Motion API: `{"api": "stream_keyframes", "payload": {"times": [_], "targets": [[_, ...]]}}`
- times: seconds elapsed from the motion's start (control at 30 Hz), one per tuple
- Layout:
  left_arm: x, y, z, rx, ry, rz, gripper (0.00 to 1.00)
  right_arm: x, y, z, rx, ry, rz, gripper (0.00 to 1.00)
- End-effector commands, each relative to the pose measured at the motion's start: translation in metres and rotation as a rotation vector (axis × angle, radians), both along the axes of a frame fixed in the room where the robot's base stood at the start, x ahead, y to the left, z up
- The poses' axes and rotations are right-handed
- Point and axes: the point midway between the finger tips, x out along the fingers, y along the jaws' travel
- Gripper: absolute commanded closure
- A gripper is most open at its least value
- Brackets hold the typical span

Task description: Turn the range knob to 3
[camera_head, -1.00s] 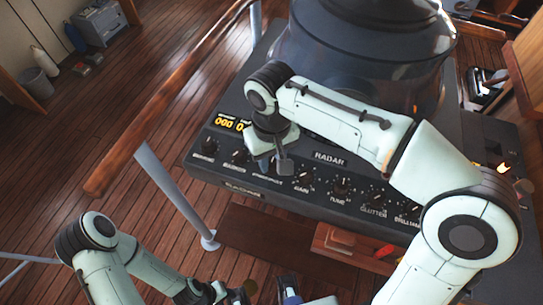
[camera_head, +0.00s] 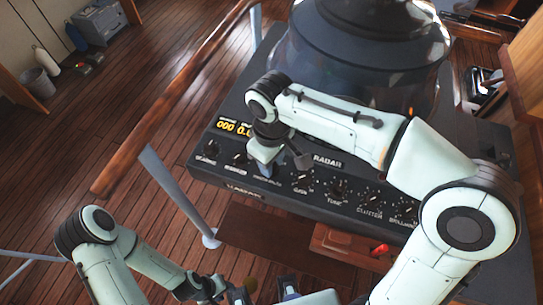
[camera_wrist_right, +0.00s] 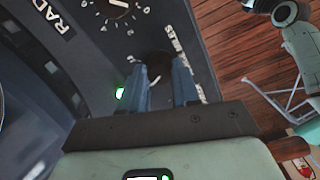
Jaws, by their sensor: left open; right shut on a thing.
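The black radar console (camera_head: 222,178) carries a row of round knobs along its front panel. My right gripper (camera_head: 266,172) comes down on one knob between the second knob from the left (camera_head: 240,159) and the gain knob (camera_head: 303,180). In the right wrist view my right gripper (camera_wrist_right: 165,80) has its two fingers on either side of that dark knob (camera_wrist_right: 157,64), shut on it. My left gripper (camera_head: 268,288) is open and empty at the bottom edge, partly cut off.
A neighbouring knob with a numbered dial (camera_wrist_right: 118,4) shows at the top of the right wrist view. Yellow digit displays (camera_head: 228,126) sit at the console's left. A wooden handrail (camera_head: 170,100) on metal posts stands left of the console. A glass dome (camera_head: 350,60) rises behind.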

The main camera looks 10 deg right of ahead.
Motion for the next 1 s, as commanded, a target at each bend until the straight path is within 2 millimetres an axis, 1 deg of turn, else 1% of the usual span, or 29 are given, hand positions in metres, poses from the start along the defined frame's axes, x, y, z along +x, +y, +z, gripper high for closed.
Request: {"api": "stream_keyframes", "payload": {"times": [0.1,0.4,0.6,1.0], "targets": [[0.004,0.0,0.007,0.0,-0.004,0.0,0.57,0.0,0.0,0.002,-0.001,0.0,0.091,1.0],[0.008,0.0,0.016,0.0,-0.01,0.0,0.57,0.0,0.0,0.001,-0.001,-0.001,0.266,1.0],[0.01,0.0,0.018,0.0,-0.011,0.0,0.57,0.0,0.0,0.001,-0.001,-0.001,0.323,1.0],[0.01,0.0,0.019,-0.001,-0.011,0.0,0.57,0.0,0.0,0.0,-0.001,-0.001,0.342,1.0]]}}
